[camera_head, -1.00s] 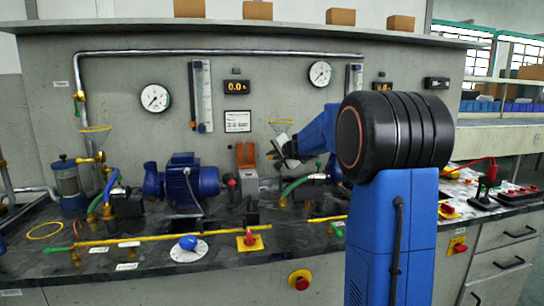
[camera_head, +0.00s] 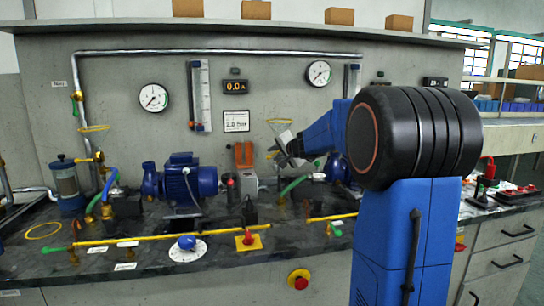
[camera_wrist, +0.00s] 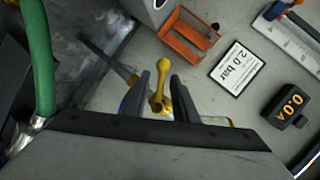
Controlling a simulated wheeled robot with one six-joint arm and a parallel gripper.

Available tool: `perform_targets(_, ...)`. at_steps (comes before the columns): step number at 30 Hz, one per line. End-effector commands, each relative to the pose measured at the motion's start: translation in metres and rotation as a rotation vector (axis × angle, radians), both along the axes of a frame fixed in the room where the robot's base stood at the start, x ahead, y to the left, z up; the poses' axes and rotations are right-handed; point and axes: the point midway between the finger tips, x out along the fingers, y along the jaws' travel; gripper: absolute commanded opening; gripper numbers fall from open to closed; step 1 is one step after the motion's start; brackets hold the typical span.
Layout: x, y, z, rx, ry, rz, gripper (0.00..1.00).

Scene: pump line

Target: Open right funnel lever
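The right funnel (camera_head: 280,122) shows as a pale cone with a yellow rim on the panel, partly hidden by my gripper (camera_head: 284,151). In the wrist view a yellow lever (camera_wrist: 159,84) with a rounded end stands between the two dark fingers of my gripper (camera_wrist: 161,88). The fingers are apart, with a visible gap on each side of the lever. The lever's base is partly hidden low between the fingers. In the head view my gripper hides the lever.
A left funnel (camera_head: 95,128) stands by the left pipe. An orange bracket (camera_head: 244,156) and a blue pump (camera_head: 184,180) stand left of my gripper. A green hose (camera_wrist: 38,60) runs along the left of the wrist view. A display (camera_wrist: 286,106) is at the right.

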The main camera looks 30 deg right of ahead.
Motion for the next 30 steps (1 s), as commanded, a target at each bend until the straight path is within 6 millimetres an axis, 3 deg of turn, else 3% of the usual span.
perform_targets(18,-0.104,0.002,0.038,-0.001,-0.001,-0.002,0.26)
perform_targets(24,-0.120,0.002,0.044,0.000,0.000,-0.001,0.26)
perform_targets(30,-0.124,0.003,0.046,0.001,0.001,0.000,0.26)
